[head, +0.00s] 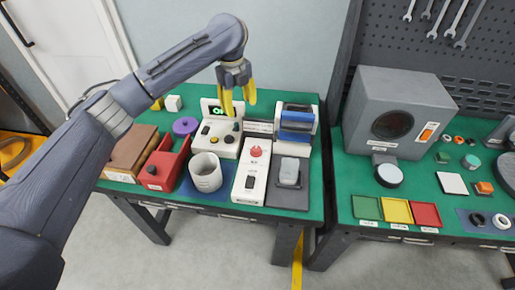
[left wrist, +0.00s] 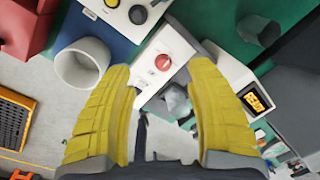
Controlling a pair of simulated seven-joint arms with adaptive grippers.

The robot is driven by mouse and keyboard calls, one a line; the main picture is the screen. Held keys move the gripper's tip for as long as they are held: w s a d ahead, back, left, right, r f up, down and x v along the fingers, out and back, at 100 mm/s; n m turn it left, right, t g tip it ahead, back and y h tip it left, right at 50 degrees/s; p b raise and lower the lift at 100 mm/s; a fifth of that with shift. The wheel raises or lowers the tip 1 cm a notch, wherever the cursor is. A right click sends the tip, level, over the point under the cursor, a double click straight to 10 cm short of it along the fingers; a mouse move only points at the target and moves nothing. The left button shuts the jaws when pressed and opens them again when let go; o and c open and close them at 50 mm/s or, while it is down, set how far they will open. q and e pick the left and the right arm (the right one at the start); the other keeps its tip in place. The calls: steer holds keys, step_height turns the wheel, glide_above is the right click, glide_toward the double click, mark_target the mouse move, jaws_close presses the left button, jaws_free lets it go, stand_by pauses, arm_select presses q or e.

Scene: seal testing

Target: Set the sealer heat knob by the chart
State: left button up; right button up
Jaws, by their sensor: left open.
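The sealer (head: 249,184) looks to be the long white unit on the left green bench, with a red heat knob (head: 256,152) on its top and a dark slot nearer the front. The knob also shows in the left wrist view (left wrist: 163,62), beyond the fingers. My left gripper (head: 239,100) has yellow fingers, apart and empty, and hangs in the air behind and above the knob. In the left wrist view the open fingers (left wrist: 160,78) frame the sealer from both sides. A small white lettered card (head: 260,128) stands behind the sealer; I cannot read it or tell whether it is the chart.
A white cup (head: 206,172) and red bin (head: 163,165) stand left of the sealer. A white device with a green display (head: 215,112) is behind the cup. A grey tray (head: 288,195) and blue-topped unit (head: 296,125) are on the right. A grey chamber (head: 397,112) occupies the right bench.

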arm_select(q)
steer(key=s+d+m, duration=0.3)
steer(key=s+d, duration=0.1)
glide_toward(256, 148)
steer(key=shift+g, duration=0.4)
steer(key=f, duration=0.6)
steer(key=w+f, duration=0.1)
steer(key=f, duration=0.3)
steer(key=shift+d, duration=0.3)
steer(key=shift+c, duration=0.5)
